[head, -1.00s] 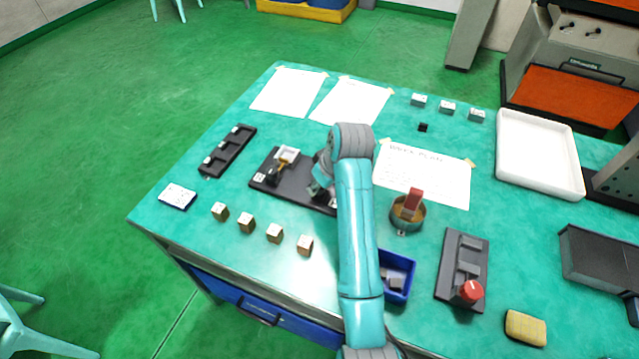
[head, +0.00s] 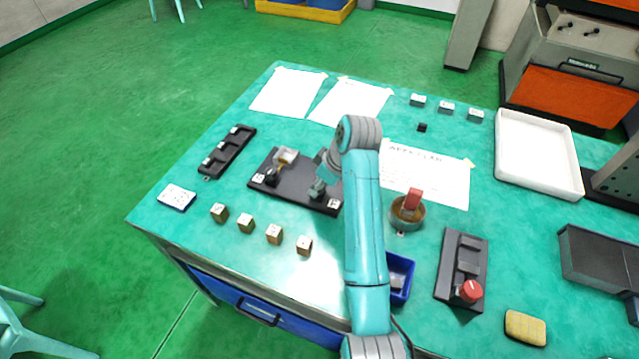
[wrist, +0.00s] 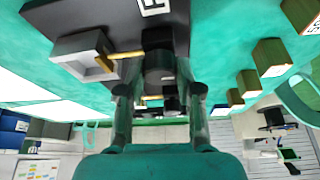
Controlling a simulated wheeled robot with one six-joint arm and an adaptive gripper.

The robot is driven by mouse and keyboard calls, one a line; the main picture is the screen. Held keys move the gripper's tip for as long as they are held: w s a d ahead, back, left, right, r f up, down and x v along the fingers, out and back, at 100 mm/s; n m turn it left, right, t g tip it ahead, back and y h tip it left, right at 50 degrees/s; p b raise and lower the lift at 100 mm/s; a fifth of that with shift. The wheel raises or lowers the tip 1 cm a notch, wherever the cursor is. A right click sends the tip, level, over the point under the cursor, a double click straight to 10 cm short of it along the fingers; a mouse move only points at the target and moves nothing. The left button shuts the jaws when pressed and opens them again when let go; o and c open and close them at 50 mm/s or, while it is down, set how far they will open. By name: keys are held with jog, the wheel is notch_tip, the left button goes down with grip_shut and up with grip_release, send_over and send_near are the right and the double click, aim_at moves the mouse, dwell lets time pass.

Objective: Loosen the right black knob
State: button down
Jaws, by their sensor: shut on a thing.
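A dark fixture plate (head: 296,198) lies on the teal table, with white labels near both ends. The left black knob (head: 271,177) stands free near its left end, beside a pale block (head: 286,156) with a brass-coloured piece. My gripper (head: 318,190) reaches down over the right part of the plate. In the wrist view, my gripper (wrist: 158,92) has its two fingers shut on either side of the right black knob (wrist: 157,72). The pale block with its brass piece (wrist: 85,55) shows left of the fingers there. In the head view my gripper hides most of the right knob.
Several small labelled wooden blocks (head: 246,223) stand in front of the plate. A black slotted rack (head: 228,152) lies to its left. A round tin (head: 407,215), a blue bin (head: 397,277) and a grey fixture with a red knob (head: 468,290) stand to the right.

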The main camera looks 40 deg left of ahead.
jog(key=c, duration=0.8)
grip_release()
jog(key=shift+o, duration=0.2)
jog(key=v, duration=0.7)
jog(key=shift+r, duration=0.2)
jog(key=shift+d, duration=0.15)
